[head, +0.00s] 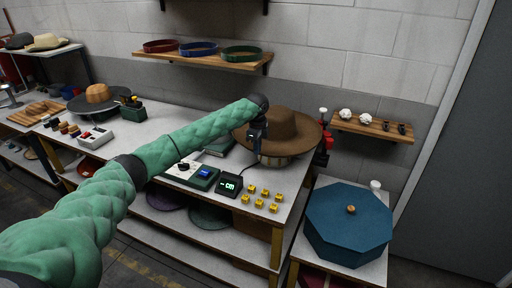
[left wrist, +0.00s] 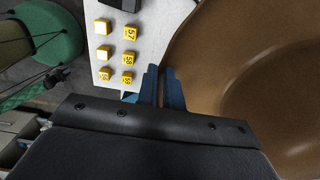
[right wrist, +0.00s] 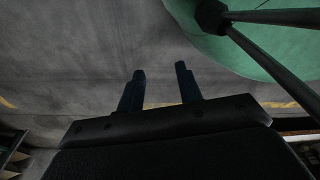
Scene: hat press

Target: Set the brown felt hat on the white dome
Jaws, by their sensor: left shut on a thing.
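The brown felt hat (head: 290,125) is at the right end of the long bench, crown up and roughly level. My left gripper (head: 257,140) is shut on the left part of its brim. In the left wrist view, the blue fingers (left wrist: 161,80) meet the edge of the hat brim (left wrist: 235,75). I cannot tell whether the hat rests on anything. My right gripper (right wrist: 160,72) is open and empty above the floor.
Yellow numbered blocks (head: 262,198) and a small display (head: 229,185) stand on the bench in front of the hat. A blue octagonal box (head: 345,225) stands on a side table at the right. A wall shelf (head: 372,130) is behind it.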

